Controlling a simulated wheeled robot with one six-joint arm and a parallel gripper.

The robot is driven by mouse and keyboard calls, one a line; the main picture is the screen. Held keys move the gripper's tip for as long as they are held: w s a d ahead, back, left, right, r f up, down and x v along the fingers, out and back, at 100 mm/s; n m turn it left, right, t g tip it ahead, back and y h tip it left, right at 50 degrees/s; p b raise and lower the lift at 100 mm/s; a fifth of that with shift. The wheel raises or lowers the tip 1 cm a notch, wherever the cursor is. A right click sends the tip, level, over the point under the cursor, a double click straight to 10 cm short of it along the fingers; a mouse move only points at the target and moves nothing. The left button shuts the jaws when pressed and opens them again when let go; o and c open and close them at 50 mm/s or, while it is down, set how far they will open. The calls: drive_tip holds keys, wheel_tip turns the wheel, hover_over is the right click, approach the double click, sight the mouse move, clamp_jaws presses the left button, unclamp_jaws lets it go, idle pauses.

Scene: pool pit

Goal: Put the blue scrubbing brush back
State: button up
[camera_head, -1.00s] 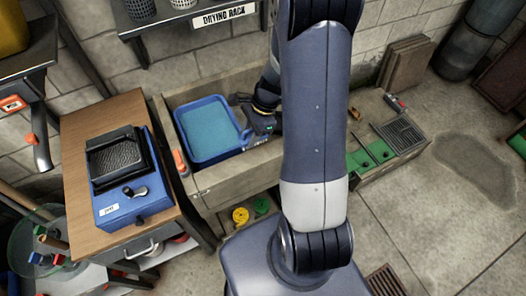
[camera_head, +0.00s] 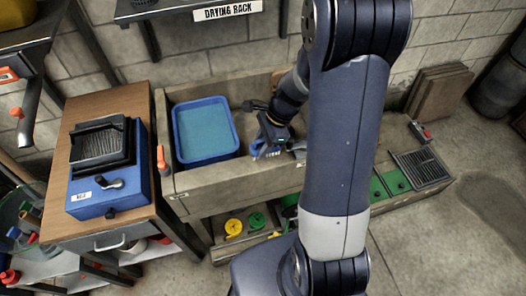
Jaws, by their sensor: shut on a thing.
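My gripper (camera_head: 268,143) is in the stone sink trough, just right of the blue tray of water. It points down and is shut on the blue scrubbing brush (camera_head: 257,150). Only a small blue part of the brush shows below the jaws, with a pale strip that may be bristles. The rest is hidden by the gripper. I cannot tell whether the brush touches the trough. My large arm link covers the trough's right part.
The blue tray (camera_head: 236,128) fills the trough's left end. The stone trough (camera_head: 205,180) has a raised front wall. A drying rack shelf (camera_head: 180,15) hangs above. A wooden bench (camera_head: 75,135) with a blue box (camera_head: 90,205) stands left. A green board (camera_head: 395,182) and grate (camera_head: 420,168) lie right.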

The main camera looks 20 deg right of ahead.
drive_tip(key=shift+f, duration=1.85)
drive_tip(key=shift+f, duration=0.2)
drive_tip(key=o, duration=1)
drive_tip(key=shift+o, duration=0.2)
drive_tip(key=v, duration=1.2)
drive_tip(key=shift+r, duration=0.25)
